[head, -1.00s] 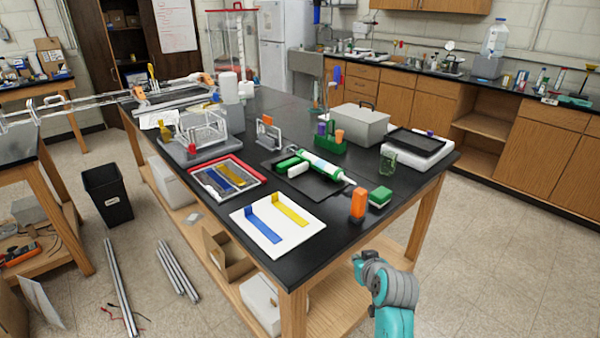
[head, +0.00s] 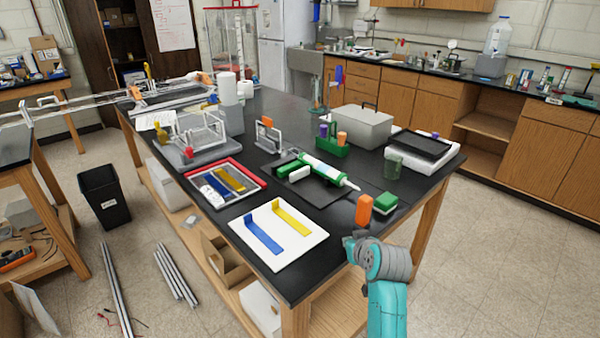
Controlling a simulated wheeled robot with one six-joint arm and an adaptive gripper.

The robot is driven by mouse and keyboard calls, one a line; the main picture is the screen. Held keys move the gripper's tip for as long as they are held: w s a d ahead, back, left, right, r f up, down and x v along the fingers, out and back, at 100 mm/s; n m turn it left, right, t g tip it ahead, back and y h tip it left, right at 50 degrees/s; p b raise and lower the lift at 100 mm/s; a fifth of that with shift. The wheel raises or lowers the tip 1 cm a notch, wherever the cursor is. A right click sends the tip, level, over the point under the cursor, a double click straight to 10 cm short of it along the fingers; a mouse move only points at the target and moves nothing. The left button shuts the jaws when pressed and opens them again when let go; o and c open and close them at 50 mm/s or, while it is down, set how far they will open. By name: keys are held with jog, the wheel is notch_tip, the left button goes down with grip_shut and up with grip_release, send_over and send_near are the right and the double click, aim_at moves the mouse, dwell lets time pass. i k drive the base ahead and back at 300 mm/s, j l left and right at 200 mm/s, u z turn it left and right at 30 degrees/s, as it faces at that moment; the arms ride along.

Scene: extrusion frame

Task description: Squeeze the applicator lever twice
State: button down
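A green and white applicator (head: 325,171) lies on a dark mat (head: 318,194) on the black-topped bench, its pale nozzle pointing right and towards me. A green part (head: 287,166) shows at its left end; I cannot make out which part is the lever. My arm, teal and grey, rises at the bottom right by the near bench corner. No gripper fingers can be made out, and the arm is well apart from the applicator.
An orange block (head: 364,209) and a green-and-white block (head: 387,203) stand near the corner. A white board (head: 268,259) with blue and yellow strips lies in front. The floor at right is clear.

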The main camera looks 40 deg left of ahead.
aim_at(294, 176)
jog(key=i+j, duration=0.15)
jog(key=j, duration=0.2)
jog(key=i+j, duration=0.15)
jog(key=j, duration=0.2)
jog(key=i+j, duration=0.2)
jog(key=j, duration=0.15)
